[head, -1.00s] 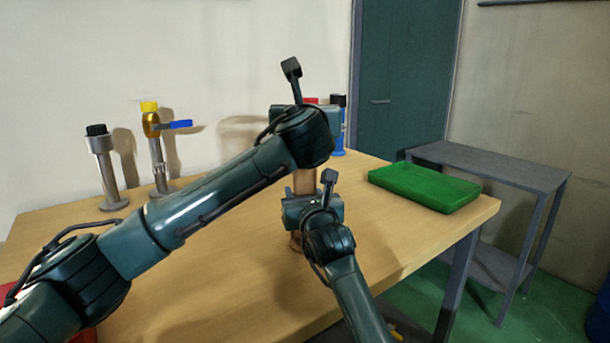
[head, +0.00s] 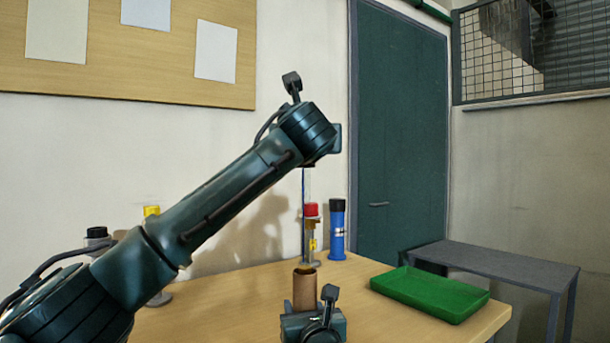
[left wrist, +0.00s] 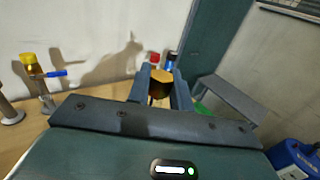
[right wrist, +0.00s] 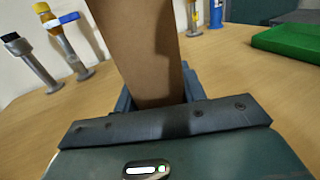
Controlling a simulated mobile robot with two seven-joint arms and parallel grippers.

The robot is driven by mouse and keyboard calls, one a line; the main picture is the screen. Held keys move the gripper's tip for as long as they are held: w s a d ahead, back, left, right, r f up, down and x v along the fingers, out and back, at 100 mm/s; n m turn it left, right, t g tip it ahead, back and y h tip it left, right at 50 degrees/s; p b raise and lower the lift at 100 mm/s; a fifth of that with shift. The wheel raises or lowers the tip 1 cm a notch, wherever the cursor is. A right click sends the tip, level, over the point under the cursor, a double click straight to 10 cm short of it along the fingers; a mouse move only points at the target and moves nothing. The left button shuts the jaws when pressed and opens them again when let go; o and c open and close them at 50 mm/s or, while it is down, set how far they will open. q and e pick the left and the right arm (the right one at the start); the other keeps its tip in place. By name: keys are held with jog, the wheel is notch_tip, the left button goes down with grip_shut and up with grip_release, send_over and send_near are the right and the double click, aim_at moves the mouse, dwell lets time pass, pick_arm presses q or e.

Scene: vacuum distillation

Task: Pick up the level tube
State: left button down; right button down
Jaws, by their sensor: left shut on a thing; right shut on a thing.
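A clear, thin tube (head: 306,190), which looks like the level tube, hangs upright below my left gripper (head: 322,145). Its lower end is at or in the mouth of a brown cardboard-like sleeve (head: 305,290); I cannot tell how deep. In the left wrist view, my left gripper is shut on an amber end piece (left wrist: 160,90). My right gripper (head: 311,322) is shut around the sleeve and holds it upright. The sleeve fills the middle of the right wrist view (right wrist: 145,50). The left fingertips are hidden in the head view.
A red-capped fitting (head: 311,210) and a blue bottle (head: 338,230) stand behind the tube. A black-capped piece (right wrist: 30,60) and a yellow-capped piece with a blue lever (right wrist: 65,38) stand at left. A green tray (head: 432,296) lies at right, before a grey side table (head: 500,262).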

pick_arm(q)
jog(key=r, duration=0.1)
jog(key=s+r, duration=0.1)
jog(key=shift+r, duration=0.3)
jog(key=s, duration=1.7)
pick_arm(e)
jog(key=c, duration=0.7)
grip_release()
jog(key=shift+c, duration=0.2)
jog(key=v, duration=1.2)
jog(key=shift+o, duration=0.7)
